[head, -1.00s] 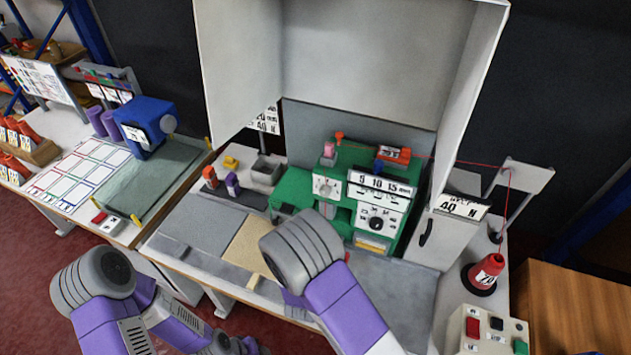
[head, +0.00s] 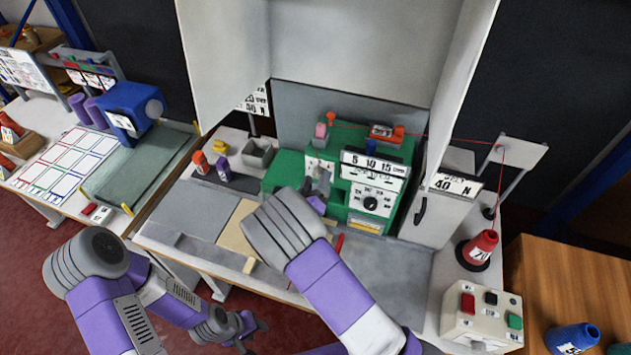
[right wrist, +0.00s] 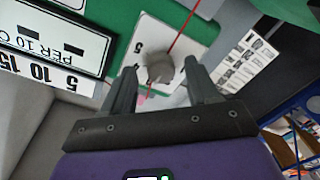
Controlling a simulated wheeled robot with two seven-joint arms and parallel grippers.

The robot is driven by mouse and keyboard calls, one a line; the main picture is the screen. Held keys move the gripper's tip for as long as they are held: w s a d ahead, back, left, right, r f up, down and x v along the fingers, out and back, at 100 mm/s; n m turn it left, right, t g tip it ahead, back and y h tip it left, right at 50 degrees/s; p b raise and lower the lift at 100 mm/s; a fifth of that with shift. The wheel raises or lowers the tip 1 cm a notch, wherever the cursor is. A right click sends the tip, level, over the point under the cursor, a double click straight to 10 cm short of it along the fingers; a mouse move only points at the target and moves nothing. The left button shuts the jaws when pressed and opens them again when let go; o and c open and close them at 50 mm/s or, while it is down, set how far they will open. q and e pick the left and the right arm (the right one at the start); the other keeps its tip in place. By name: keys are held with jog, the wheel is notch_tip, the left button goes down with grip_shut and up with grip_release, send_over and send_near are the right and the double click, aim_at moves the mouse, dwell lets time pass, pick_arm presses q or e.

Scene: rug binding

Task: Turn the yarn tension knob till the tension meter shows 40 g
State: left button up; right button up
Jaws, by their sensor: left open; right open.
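The grey yarn tension knob (right wrist: 157,68) sits on a white dial plate (right wrist: 147,42) in the right wrist view. My right gripper (right wrist: 161,72) is open, its two fingers on either side of the knob in that view; I cannot tell whether they touch it. In the head view, my right gripper (head: 322,178) is in front of the green machine (head: 285,180) and hides most of the knob. The likely tension meter, a red block with a small display (head: 382,131), sits on top; its reading is too small to make out. My left gripper (head: 252,333) is open and empty, low at left.
Red yarn runs from the machine top to a post (head: 520,152) beside a red cone (head: 480,247). A stitch-dial panel (head: 372,185) stands right of the knob. A button box (head: 484,312) is at front right.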

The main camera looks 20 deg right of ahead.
jog(key=c, duration=1)
jog(key=shift+f+m+b, duration=0.25)
jog(key=shift+m+b, duration=0.75)
jog(key=shift+b, duration=0.2)
jog(key=m+b, duration=0.4)
jog(key=shift+f, duration=0.1)
jog(key=shift+w+a+m+h+b, duration=0.1)
jog(key=shift+m+h+b, duration=0.2)
jog(key=shift+m+b, duration=1.7)
jog(key=shift+c, duration=0.2)
jog(key=o, duration=1)
jog(key=shift+r, duration=0.2)
jog(key=shift+o, duration=0.2)
